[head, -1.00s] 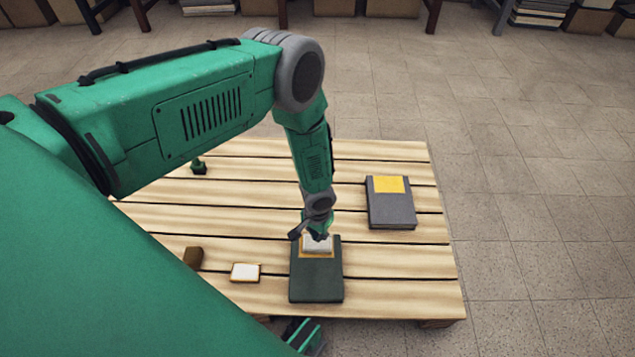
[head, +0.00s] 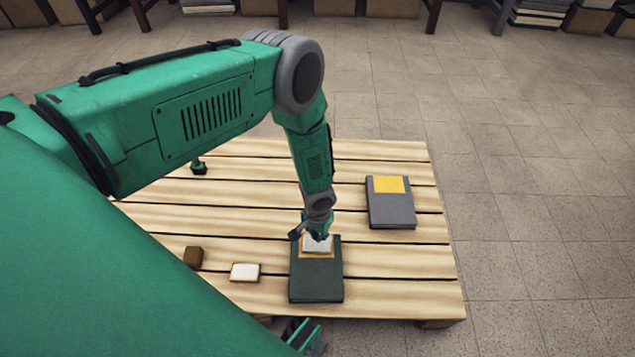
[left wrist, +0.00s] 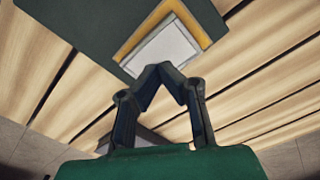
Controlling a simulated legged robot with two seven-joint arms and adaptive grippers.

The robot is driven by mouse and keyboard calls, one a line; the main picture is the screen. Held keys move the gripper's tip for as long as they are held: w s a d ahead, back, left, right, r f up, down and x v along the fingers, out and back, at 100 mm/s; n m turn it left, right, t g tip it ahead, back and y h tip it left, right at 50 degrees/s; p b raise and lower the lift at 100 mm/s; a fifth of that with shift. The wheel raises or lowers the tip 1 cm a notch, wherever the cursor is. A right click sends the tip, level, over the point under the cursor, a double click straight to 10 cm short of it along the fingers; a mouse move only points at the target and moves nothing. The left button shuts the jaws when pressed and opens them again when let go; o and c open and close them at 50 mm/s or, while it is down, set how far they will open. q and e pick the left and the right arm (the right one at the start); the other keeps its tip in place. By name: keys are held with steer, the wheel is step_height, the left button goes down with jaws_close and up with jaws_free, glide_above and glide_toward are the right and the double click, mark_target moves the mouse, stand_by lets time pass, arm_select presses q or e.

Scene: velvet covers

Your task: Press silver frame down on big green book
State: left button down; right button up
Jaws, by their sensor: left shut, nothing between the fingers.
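The big green book (head: 316,284) lies flat near the front of the slatted wooden table. A silver frame (head: 317,245) lies over a yellow patch at the book's far end. In the left wrist view the silver frame (left wrist: 158,50) sits on the yellow area at the edge of the green book (left wrist: 110,22). My left gripper (head: 321,238) is shut and empty, with its tips at the silver frame; it also shows in the left wrist view (left wrist: 160,68). I cannot tell whether the tips touch it.
A grey book (head: 391,208) with a yellow patch lies at the right of the table (head: 400,280). A small white-topped block (head: 245,272) and a brown block (head: 193,257) lie left of the green book. Shelving with boxes stands at the back.

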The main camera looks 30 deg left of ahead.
arm_select(q)
steer(key=shift+f, duration=1.3)
steer(key=shift+f, duration=0.1)
stand_by(0.4)
stand_by(3.4)
steer(key=shift+r+p, duration=3.15)
steer(key=shift+r, duration=0.85)
